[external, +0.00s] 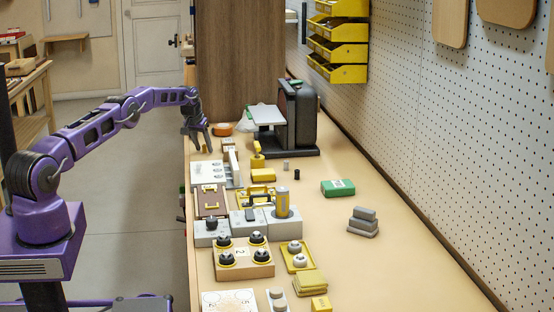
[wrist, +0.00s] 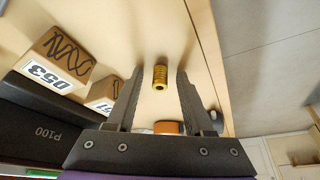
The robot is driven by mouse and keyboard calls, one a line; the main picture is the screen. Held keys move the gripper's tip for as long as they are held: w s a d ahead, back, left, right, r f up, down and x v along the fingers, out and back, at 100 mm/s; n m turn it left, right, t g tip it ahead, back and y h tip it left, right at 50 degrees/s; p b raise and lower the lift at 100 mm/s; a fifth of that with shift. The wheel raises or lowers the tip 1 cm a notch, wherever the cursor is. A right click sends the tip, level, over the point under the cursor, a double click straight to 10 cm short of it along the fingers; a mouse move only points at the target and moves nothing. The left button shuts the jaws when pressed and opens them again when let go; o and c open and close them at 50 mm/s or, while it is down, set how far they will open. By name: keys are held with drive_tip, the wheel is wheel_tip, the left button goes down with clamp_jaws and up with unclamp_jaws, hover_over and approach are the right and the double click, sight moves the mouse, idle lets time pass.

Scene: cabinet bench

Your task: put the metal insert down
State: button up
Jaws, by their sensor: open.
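The metal insert, a brass-coloured ribbed cylinder (wrist: 160,77) with a hole in its near end, shows in the wrist view on the pale bench top. My gripper (external: 200,146) is low over the far left edge of the bench in the external view. In the wrist view its two dark fingers are spread, one on each side of the insert, with bench visible between each finger and it. The insert looks free of both fingers. I cannot make it out in the external view.
A cardboard box marked 053 (wrist: 56,62) and a dark P100 block (wrist: 45,125) are left of my fingers. An orange item (wrist: 168,127) is between the finger bases. The bench edge (wrist: 213,60) is close on the right. A dark machine (external: 298,113) stands right of my gripper.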

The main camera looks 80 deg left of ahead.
drive_tip(key=shift+r, duration=0.35)
drive_tip(key=v, duration=1.1)
drive_tip(key=shift+s+d+r, duration=0.2)
drive_tip(key=shift+d+r, duration=0.05)
